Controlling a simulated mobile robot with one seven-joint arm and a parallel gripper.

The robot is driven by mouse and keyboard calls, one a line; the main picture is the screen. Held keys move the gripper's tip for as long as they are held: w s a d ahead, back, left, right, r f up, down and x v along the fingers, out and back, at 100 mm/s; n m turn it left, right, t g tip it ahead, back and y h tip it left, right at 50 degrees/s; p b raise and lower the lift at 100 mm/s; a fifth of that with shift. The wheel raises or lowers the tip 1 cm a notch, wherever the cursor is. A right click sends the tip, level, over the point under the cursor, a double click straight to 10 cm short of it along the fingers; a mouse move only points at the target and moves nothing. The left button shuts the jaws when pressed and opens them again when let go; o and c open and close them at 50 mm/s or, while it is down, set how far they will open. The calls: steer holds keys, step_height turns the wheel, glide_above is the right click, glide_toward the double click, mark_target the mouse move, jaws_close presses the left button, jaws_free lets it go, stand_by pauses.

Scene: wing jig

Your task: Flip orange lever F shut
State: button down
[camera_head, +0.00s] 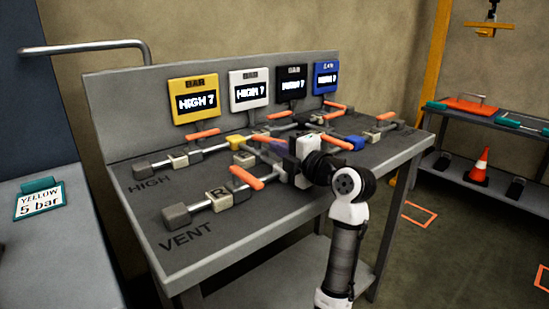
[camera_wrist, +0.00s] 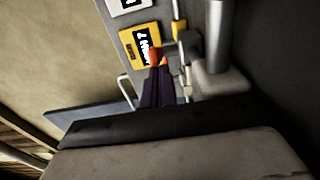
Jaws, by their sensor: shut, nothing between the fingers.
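Several orange levers sit on the pipes of the grey bench. I cannot read which one is F. My gripper (camera_head: 270,148) is over the middle of the bench, pointing left, with its dark purple fingers shut and empty. An orange lever (camera_head: 268,138) shows just behind the fingers. In the wrist view the shut fingers (camera_wrist: 158,72) reach toward an orange lever end (camera_wrist: 154,55), partly hidden by them; I cannot tell whether they touch. Other orange levers are at the front (camera_head: 247,178), the back left (camera_head: 203,134) and the right (camera_head: 387,116).
Yellow (camera_head: 193,98), white (camera_head: 249,89), black and blue gauges reading HIGH stand on the bench's back panel. A plate marked R (camera_head: 217,193) sits on the front pipe near VENT. A "YELLOW 5 bar" card (camera_head: 40,201) lies on the left table. A cone (camera_head: 479,166) stands on the right shelf.

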steer(key=shift+w+d+b, duration=0.4)
steer(key=shift+d+b, duration=0.05)
steer(key=shift+b, duration=0.1)
steer(key=shift+d, duration=0.1)
steer(key=shift+s+d, duration=0.1)
stand_by(0.4)
